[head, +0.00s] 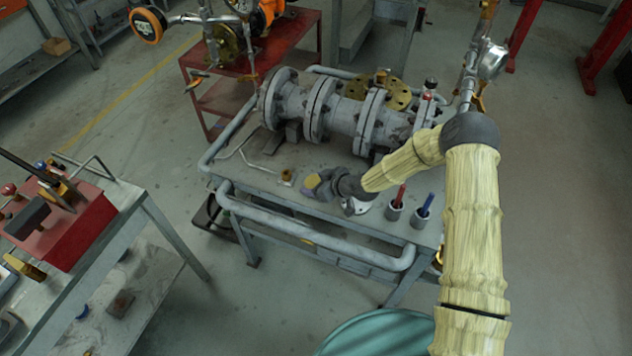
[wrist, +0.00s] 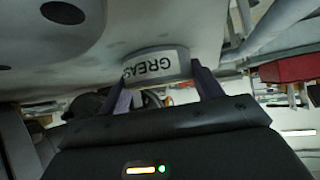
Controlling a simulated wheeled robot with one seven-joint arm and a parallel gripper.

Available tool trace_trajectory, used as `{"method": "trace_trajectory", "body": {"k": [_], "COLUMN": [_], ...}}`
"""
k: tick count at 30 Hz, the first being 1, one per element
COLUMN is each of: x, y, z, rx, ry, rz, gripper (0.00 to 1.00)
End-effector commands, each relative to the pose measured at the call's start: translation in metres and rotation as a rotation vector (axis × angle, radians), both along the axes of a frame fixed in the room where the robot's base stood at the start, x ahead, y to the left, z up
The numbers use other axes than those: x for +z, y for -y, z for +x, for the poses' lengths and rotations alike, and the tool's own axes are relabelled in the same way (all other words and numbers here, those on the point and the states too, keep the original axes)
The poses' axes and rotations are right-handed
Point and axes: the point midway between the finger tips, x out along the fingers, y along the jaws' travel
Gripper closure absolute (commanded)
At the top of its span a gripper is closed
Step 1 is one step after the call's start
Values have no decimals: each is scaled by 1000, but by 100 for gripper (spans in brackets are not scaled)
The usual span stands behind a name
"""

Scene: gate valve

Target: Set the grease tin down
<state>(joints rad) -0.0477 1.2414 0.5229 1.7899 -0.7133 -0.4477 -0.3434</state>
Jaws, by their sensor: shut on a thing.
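The grease tin (wrist: 157,66) is a short light-grey round tin with "GREAS" readable on its side, upside down in the wrist view. My gripper (wrist: 162,78) is shut on it, one dark finger on each side. The tin is at or very close to a pale grey surface (wrist: 150,22); I cannot tell whether it touches. In the head view my gripper (head: 328,187) is low over the front part of the grey workbench (head: 262,180). The tin cannot be made out clearly there.
A large flanged gate valve (head: 340,112) lies across the bench behind my gripper. Two cups with a red marker (head: 395,208) and a blue marker (head: 420,214) stand to the right. A small brass-topped block (head: 287,177) is left. A pipe rail (head: 310,232) runs along the front.

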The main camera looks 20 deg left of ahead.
Motion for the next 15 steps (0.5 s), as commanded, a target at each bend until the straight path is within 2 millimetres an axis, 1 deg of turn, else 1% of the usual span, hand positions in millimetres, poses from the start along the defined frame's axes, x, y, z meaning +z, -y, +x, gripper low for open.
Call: {"method": "trace_trajectory", "body": {"k": [6,9,10,13,15], "x": [1,-3,-3,-2,-2], "y": [0,0,0,0,0], "z": [0,0,0,0,0], "rx": [0,0,1,0,0], "ry": [2,2,1,0,0], "rz": [1,0,0,0,0], "gripper": [64,64,33,14,14]}}
